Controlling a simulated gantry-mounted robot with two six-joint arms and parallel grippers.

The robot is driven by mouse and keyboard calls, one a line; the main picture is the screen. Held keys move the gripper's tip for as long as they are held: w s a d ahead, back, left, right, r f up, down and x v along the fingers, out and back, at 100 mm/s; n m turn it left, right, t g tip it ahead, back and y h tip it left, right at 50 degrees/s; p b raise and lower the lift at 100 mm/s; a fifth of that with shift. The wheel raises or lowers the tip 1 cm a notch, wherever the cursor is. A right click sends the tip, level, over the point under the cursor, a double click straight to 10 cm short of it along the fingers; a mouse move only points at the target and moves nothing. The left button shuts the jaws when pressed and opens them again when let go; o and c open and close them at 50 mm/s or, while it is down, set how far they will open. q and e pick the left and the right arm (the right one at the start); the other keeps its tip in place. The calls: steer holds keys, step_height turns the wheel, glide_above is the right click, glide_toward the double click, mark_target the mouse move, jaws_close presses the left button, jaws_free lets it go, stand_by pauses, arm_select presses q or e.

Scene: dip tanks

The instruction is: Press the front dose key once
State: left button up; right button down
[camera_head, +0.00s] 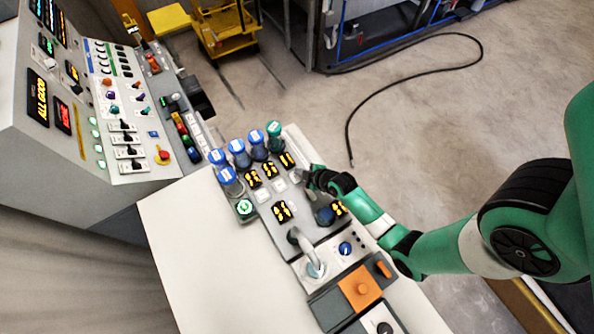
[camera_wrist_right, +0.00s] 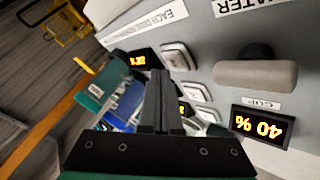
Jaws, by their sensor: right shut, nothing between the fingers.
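My right gripper (camera_head: 309,179) is shut and empty, at the edge of the dosing panel (camera_head: 325,250) next to its row of pale square keys. In the right wrist view its dark fingers (camera_wrist_right: 163,100) are together and point toward these keys. A pale square key (camera_wrist_right: 178,57) shows to the right of the fingertips, with a second key (camera_wrist_right: 195,92) and a third key (camera_wrist_right: 208,115) lower down. In the head view the keys include one (camera_head: 262,196) and another (camera_head: 280,185). I cannot tell which is the front dose key, or whether the fingers touch one.
Blue-capped bottles (camera_head: 238,147) and a teal-capped bottle (camera_head: 273,130) stand behind the keys. A grey lever (camera_head: 305,250) rises from the panel, and an orange block (camera_head: 360,287) sits nearer. A large control console (camera_head: 130,110) is at left. The white worktop (camera_head: 200,260) is clear.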

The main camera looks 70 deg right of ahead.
steer(key=shift+f, duration=0.15)
steer(key=shift+f+b, duration=0.3)
steer(key=shift+b, duration=0.05)
steer(key=shift+f+b, duration=0.45)
steer(key=shift+f, duration=0.1)
stand_by(0.8)
steer(key=shift+r, duration=0.15)
steer(key=shift+r+p, duration=0.85)
steer(key=shift+p, duration=0.1)
step_height(320, 180, up, 5)
steer(key=p, duration=0.5)
